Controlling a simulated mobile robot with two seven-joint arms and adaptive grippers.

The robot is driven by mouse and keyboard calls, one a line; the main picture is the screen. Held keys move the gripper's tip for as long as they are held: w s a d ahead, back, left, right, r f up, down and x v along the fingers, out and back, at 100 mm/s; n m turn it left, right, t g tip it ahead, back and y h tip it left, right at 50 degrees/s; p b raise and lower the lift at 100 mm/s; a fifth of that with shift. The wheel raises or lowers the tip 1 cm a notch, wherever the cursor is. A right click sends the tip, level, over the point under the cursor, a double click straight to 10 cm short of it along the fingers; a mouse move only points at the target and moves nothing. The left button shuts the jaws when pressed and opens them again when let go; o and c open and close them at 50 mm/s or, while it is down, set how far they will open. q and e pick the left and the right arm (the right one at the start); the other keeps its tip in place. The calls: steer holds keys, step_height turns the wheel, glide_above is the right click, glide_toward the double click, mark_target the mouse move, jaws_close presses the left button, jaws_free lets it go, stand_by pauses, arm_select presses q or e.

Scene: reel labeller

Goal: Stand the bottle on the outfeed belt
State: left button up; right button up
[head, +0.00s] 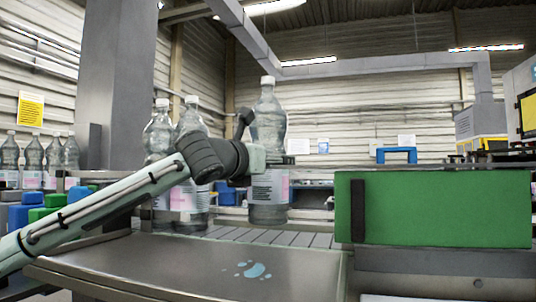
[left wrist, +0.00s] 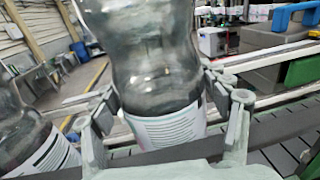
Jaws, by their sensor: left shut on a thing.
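The bottle (head: 268,130) is clear, with a white cap and a white-and-pink label, and is upright in the head view. My left gripper (head: 274,160) comes in from the left and is shut around its middle. In the left wrist view the bottle (left wrist: 155,75) is between the two fingers, its cap out of frame. The slatted grey belt (head: 285,238) runs below and behind the bottle; I cannot tell whether the base touches it. My right gripper is not in view.
Two similar bottles (head: 157,135) stand just left of the held one, behind my arm. More bottles (head: 52,155) stand at the far left. A green panel (head: 440,208) is close on the right. A grey plate (head: 190,268) lies in front.

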arm_select(q)
step_height(320, 180, down, 2)
steer(key=shift+f, duration=0.1)
steer(key=o, duration=1.9)
steer(key=shift+f, duration=0.3)
steer(key=v, duration=1.2)
steer(key=shift+r, duration=0.1)
